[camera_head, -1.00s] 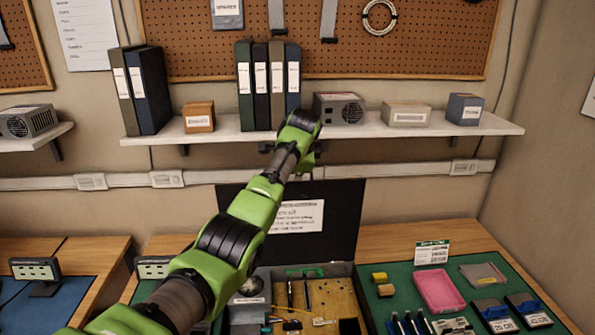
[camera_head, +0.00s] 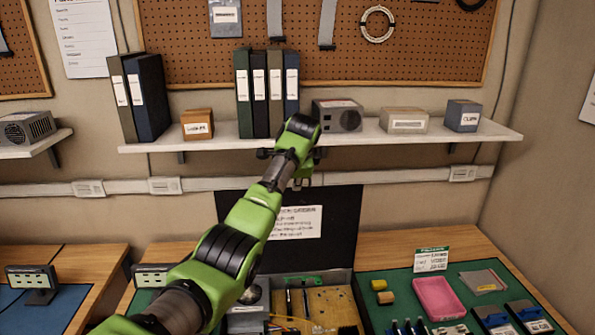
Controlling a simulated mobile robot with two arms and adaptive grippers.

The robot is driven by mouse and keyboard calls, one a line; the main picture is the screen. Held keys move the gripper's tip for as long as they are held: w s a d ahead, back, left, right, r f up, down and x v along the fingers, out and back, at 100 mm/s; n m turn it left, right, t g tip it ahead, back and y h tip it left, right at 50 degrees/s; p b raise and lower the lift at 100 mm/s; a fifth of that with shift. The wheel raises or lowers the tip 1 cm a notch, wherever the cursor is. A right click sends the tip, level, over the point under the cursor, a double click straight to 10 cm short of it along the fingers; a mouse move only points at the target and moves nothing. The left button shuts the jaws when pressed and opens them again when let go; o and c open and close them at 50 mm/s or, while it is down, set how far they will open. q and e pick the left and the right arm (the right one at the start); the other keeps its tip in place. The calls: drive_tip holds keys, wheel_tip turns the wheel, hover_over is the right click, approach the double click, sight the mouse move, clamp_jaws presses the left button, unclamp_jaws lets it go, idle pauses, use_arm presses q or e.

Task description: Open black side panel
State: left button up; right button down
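The black side panel (camera_head: 344,222) stands upright, swung open at the back of an open computer case (camera_head: 340,275). A white printed sheet (camera_head: 297,222) is on its face. My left arm crosses in front of the panel, hiding its left part. My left gripper (camera_head: 298,180) is at the arm's far end, near the panel's top edge and below the shelf. The wrist mostly hides its fingers, so I cannot tell whether they are open or touch the panel. My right gripper is not in view.
A wall shelf (camera_head: 370,136) with binders and boxes is just behind and above my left wrist. On the green mat (camera_head: 385,320) at right are a pink tray (camera_head: 438,298), small blocks and drives. Wood tabletop (camera_head: 425,246) is bare behind the mat.

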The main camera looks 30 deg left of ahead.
use_arm(q)
drive_tip(key=v, duration=1)
drive_tip(key=shift+r, duration=0.2)
drive_tip(key=shift+s+d, duration=0.1)
drive_tip(key=shift+s, duration=0.1)
